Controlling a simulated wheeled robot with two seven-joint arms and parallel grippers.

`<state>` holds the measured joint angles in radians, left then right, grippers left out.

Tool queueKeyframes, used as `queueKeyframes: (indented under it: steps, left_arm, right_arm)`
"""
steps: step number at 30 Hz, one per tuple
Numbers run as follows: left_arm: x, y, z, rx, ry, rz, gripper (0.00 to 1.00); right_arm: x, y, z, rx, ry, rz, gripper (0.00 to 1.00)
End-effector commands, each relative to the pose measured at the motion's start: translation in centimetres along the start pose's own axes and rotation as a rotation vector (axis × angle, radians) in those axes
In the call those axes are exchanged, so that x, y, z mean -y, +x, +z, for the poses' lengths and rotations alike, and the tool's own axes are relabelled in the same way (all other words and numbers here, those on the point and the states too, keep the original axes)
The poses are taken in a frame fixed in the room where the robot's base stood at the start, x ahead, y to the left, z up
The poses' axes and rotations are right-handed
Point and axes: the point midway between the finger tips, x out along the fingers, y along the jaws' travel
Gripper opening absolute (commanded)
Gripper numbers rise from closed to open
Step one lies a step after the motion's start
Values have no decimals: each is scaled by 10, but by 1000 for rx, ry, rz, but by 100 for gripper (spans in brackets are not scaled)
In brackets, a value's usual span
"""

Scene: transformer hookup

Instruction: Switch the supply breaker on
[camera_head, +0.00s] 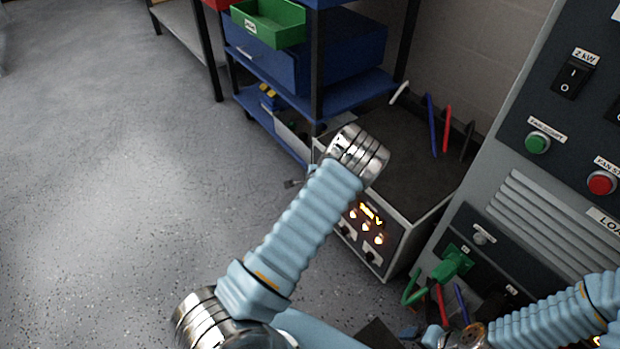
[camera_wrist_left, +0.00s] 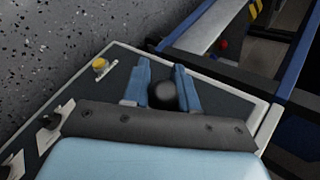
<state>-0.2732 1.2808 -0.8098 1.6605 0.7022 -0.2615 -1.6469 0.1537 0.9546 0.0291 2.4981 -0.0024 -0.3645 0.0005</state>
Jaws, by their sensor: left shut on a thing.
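The supply box (camera_head: 398,262) stands on the floor at the centre right of the head view, with a lit display and glowing lamps on its front panel. My left arm crosses in front and hides part of that panel. In the left wrist view, my left gripper (camera_wrist_left: 162,74) is at the panel, its blue fingers closed on either side of a dark rounded knob (camera_wrist_left: 167,97). I cannot read a label or the on/off position of the breaker. My right gripper (camera_head: 422,334) is low at the bottom of the head view, near the cables; its jaw opening is unclear.
A yellow lamp (camera_wrist_left: 100,65) and dials lie left of my left fingers. The load cabinet (camera_head: 468,196) stands at right with a green plug (camera_head: 454,264) and hanging cables. A blue shelf (camera_head: 350,98) stands behind. The floor at left is clear.

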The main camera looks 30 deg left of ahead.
Motion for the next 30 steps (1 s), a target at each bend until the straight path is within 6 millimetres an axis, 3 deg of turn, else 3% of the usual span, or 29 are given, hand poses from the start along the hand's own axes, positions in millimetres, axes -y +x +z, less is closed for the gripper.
queueKeyframes:
  steps: [6, 7, 18, 23, 30]
  left_arm:
    - [1, 0, 1, 1, 2, -3, 0]
    - [1, 0, 1, 0, 2, -3, 32]
    - [1, -5, -1, -2, 2, -3, 34]
    - [2, -32, -1, -2, 2, -3, 34]
    - [2, -92, -1, -3, 3, -4, 34]
  right_arm:
    - [0, 0, 0, 0, 0, 0, 77]
    - [0, 0, 0, 0, 0, 0, 77]
    - [0, 0, 0, 0, 0, 0, 77]
    - [1, -2, 0, 0, 0, 0, 77]
    - [2, -6, 0, 0, 0, 0, 77]
